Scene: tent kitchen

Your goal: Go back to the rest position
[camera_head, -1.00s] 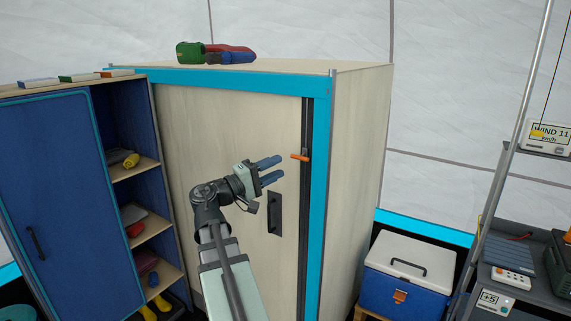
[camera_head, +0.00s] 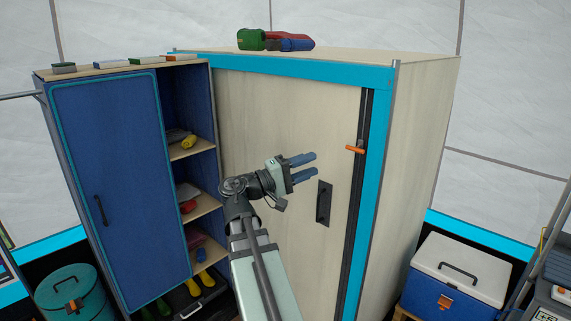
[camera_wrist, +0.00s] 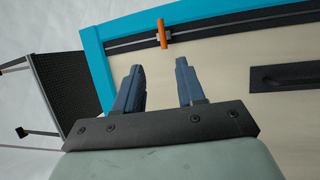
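My gripper (camera_head: 302,167) is in front of the tall cream cabinet door (camera_head: 285,115) in the head view, its fingers pointing right. The two blue fingers are apart with nothing between them; this also shows in the wrist view (camera_wrist: 158,85). The cabinet's orange latch (camera_head: 355,149) is to the right of the fingertips, with a visible gap in the head view. In the wrist view the orange latch (camera_wrist: 162,33) stands beyond the fingers. The dark recessed handle (camera_head: 323,203) is below and right of the gripper. The cabinet door looks shut.
A blue cupboard (camera_head: 120,190) with open shelves stands to the left. A blue cooler with a white lid (camera_head: 462,268) sits at lower right, and a teal round container (camera_head: 70,292) at lower left. Green, red and blue rolled items (camera_head: 275,41) lie on top of the cabinet.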

